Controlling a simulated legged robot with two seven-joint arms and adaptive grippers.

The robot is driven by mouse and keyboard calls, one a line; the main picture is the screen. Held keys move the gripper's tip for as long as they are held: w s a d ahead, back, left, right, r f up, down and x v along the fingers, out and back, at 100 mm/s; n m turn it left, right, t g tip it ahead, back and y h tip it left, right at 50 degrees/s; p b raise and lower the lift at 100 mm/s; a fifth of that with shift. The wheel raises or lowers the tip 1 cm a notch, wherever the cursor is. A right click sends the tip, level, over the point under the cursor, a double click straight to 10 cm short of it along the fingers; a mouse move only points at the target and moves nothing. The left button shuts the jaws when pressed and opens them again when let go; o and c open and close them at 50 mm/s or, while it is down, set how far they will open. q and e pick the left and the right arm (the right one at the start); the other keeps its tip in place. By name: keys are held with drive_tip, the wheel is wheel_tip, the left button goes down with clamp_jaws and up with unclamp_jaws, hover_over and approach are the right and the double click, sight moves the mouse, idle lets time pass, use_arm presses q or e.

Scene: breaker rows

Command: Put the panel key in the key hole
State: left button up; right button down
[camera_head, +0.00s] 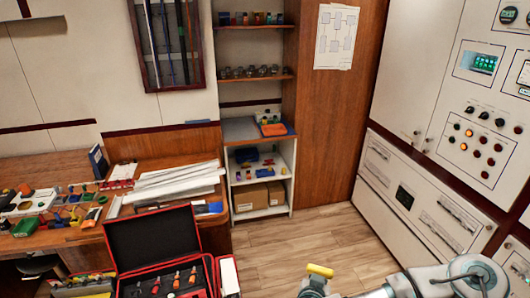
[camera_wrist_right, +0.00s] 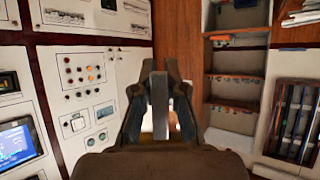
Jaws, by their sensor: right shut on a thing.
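My right arm comes in at the bottom right of the head view. Its gripper (camera_head: 313,287) is at the bottom edge, with a yellow piece (camera_head: 320,271) at its tip that looks like the panel key. In the right wrist view my right gripper (camera_wrist_right: 160,88) is shut, its fingers close together around a narrow grey part (camera_wrist_right: 158,108); most of the held thing is hidden. The white control panel (camera_head: 478,140) with lamps, knobs and displays stands at the right; it is at the left in the wrist view (camera_wrist_right: 88,85). I cannot make out the key hole. My left gripper is out of view.
An open red toolbox (camera_head: 108,245) stands at the lower left, before a cluttered wooden bench (camera_head: 70,235). A shelf unit (camera_head: 240,202) and a wooden wall panel (camera_head: 335,110) are behind. The wooden floor (camera_head: 300,242) between is clear.

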drive_tip(key=shift+n+y, duration=0.4)
drive_tip(key=s+d, duration=0.2)
drive_tip(key=d, duration=0.1)
drive_tip(key=s+d, duration=0.1)
drive_tip(key=shift+s+d+r, duration=0.15)
drive_tip(key=shift+s+d, duration=0.1)
drive_tip(key=shift+d, duration=0.05)
drive_tip(key=shift+d, duration=0.15)
